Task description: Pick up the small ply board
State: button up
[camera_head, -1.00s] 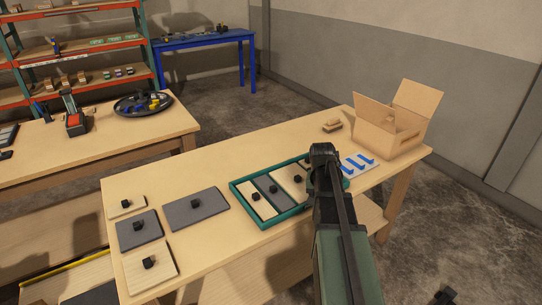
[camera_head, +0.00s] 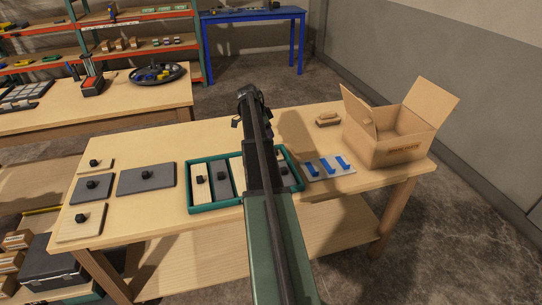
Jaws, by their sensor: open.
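The smallest ply board (camera_head: 95,165) is pale wood with a black knob. It lies flat at the table's back left, behind a small grey board (camera_head: 85,192). A larger ply board (camera_head: 80,225) with a black knob lies at the front left. My gripper (camera_head: 246,108) is open above the table, beyond the teal tray and well to the right of the smallest ply board. My arm hides the gripper's jaws in part and the middle of the tray.
A wide grey board (camera_head: 147,180) lies between the small boards and the teal tray (camera_head: 216,208), which holds several knobbed boards. To the right are a white plate with blue pieces (camera_head: 329,168), a wooden block (camera_head: 327,119) and an open cardboard box (camera_head: 390,150).

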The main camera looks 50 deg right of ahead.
jog(key=b+x, duration=0.4)
jog(key=x, duration=0.1)
jog(key=shift+w+a+f+b, duration=0.1)
jog(key=shift+f+b, duration=0.1)
jog(key=shift+b, duration=0.15)
jog(key=shift+f+b, duration=0.3)
jog(key=shift+r, duration=0.1)
jog(key=b+x, duration=0.4)
jog(key=x, duration=0.1)
jog(key=shift+f+b, duration=0.2)
jog(key=shift+b, duration=0.2)
jog(key=shift+r, duration=0.2)
jog(key=c, duration=1)
